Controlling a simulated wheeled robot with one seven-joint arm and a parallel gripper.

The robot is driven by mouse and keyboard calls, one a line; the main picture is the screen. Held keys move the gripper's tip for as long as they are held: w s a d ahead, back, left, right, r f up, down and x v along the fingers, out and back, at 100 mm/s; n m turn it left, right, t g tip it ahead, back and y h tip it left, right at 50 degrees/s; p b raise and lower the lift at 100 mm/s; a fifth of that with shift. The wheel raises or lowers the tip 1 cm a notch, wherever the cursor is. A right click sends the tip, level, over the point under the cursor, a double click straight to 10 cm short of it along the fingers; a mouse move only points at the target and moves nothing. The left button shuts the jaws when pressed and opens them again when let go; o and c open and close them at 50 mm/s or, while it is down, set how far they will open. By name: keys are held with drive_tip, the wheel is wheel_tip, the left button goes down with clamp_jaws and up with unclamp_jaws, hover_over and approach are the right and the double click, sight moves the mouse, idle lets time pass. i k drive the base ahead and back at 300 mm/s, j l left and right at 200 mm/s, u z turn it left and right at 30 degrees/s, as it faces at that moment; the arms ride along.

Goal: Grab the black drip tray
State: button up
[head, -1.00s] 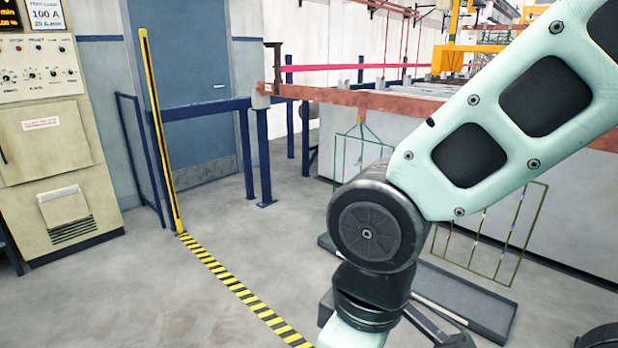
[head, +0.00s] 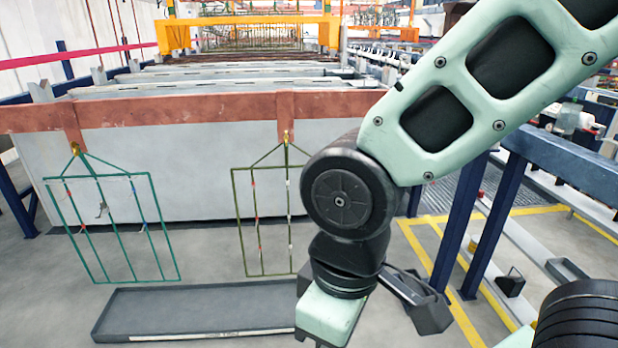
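The black drip tray (head: 200,302) is a long, shallow, dark tray lying on the floor below two hanging racks. Its right end is hidden behind my arm. A pale label strip runs along its front edge. My arm crosses the right half of the head view and its lower part hangs in front of the tray's right end.
A green rack (head: 112,228) and an olive rack (head: 262,222) hang from a copper-coloured bar (head: 180,112) before a grey tank (head: 190,180). Blue posts (head: 492,225) and yellow floor lines (head: 440,258) stand at right. Grey floor is open at left.

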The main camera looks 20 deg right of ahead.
sight(420, 290)
drive_tip(key=i+l+z, duration=0.2)
drive_tip(key=z, duration=0.25)
drive_tip(key=i+z, duration=0.3)
drive_tip(key=z, duration=0.15)
drive_tip(key=i+z, duration=0.3)
drive_tip(key=z, duration=0.15)
drive_tip(key=i+z, duration=0.25)
drive_tip(key=z, duration=0.2)
drive_tip(key=i+z, duration=0.45)
drive_tip(key=i, duration=0.35)
drive_tip(key=j, duration=0.05)
